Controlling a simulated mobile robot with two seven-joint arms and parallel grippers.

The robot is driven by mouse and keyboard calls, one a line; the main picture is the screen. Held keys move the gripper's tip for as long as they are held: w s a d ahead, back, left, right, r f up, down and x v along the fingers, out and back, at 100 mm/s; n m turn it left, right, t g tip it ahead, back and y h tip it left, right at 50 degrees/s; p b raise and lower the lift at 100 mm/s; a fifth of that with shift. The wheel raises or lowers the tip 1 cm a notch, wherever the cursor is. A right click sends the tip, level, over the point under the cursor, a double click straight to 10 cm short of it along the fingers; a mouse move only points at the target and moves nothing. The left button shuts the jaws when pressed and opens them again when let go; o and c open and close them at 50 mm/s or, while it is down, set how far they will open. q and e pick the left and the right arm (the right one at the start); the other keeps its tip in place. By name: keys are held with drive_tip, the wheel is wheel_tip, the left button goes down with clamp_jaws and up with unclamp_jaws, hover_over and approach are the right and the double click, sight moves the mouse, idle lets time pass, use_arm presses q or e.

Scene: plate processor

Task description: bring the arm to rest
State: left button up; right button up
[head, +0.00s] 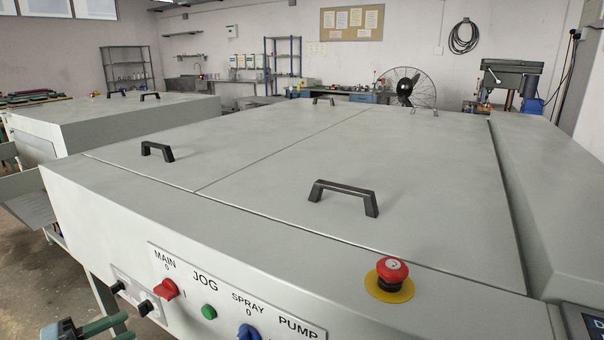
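My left gripper (130,327) is at the bottom left corner, partly cut off by the picture's lower edge. Its two green fingers point right and show a gap between them, with nothing seen held. It is low, in front of the grey plate processor (110,205), near its front leg and left of the control panel (235,300). It appears apart from the machine. My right gripper is not in view.
The processor's lids are closed, with black handles (343,197) standing up. Another grey machine (110,120) stands behind left. Floor (50,285) shows at lower left.

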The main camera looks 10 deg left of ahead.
use_arm(q)
drive_tip(key=s+d+f+n+y+p, duration=0.4)
drive_tip(key=s+d+f+n+y, duration=0.15)
drive_tip(key=s+f+n, duration=0.35)
drive_tip(key=s+d+f+n+y+p, duration=0.35)
drive_tip(key=s+d+f+n, duration=0.25)
drive_tip(key=s+n, duration=0.4)
drive_tip(key=s+d+f+n+g+p, duration=0.1)
drive_tip(key=s+d+n+g, duration=0.1)
drive_tip(key=s+d, duration=0.2)
drive_tip(key=s+d+f+n+g+p, duration=0.1)
drive_tip(key=s+d, duration=0.3)
drive_tip(key=s, duration=0.5)
drive_tip(key=shift+f+n+g+y, duration=0.3)
drive_tip(key=shift+n+g+y, duration=0.15)
drive_tip(key=shift+g, duration=0.45)
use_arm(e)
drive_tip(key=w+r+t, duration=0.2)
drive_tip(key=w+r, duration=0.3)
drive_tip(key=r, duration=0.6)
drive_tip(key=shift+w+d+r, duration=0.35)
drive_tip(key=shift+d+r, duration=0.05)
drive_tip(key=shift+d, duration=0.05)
use_arm(q)
drive_tip(key=shift+w, duration=0.1)
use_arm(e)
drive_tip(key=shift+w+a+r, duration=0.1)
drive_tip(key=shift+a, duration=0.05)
